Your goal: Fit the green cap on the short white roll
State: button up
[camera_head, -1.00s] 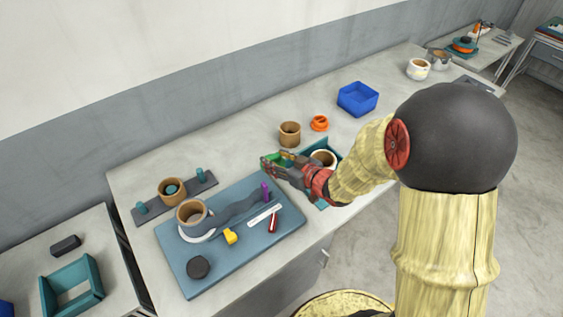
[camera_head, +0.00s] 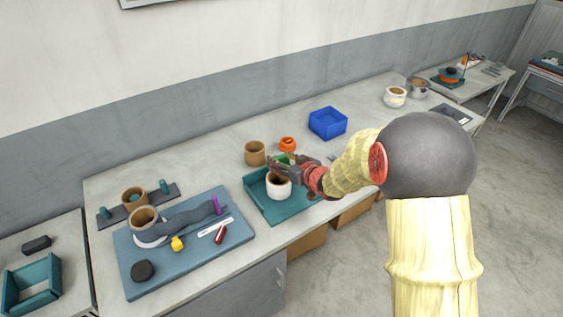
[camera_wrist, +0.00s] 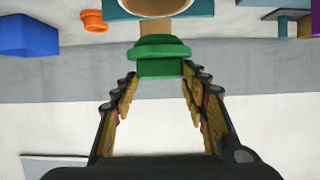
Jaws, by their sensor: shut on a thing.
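My gripper (camera_head: 280,164) is shut on the green cap (camera_head: 284,158). In the wrist view the cap (camera_wrist: 160,58) sits at the fingertips, its wider flange facing away from my palm. The short white roll (camera_head: 279,190) stands upright in a teal tray (camera_head: 266,212), its brown hollow open at the top. My gripper and the cap are just above and behind the roll's rim in the head view. The gap between cap and roll is hard to judge. The fingers partly hide the cap in the head view.
A brown roll (camera_head: 255,155) and an orange cap (camera_head: 288,144) stand behind the tray. A blue bin (camera_head: 327,125) is farther right. A blue board (camera_head: 190,262) with a brown roll and small items lies left.

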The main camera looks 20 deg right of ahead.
jog(key=shift+d+f+b, duration=0.1)
jog(key=shift+f+b, duration=0.5)
jog(key=shift+f, duration=0.3)
jog(key=shift+f+b, duration=1.35)
jog(key=shift+f, duration=0.3)
jog(key=shift+f, duration=0.55)
jog(key=o, duration=0.9)
jog(key=shift+s, duration=0.1)
jog(key=shift+p+v, duration=2.45)
jog(key=shift+v, duration=2.95)
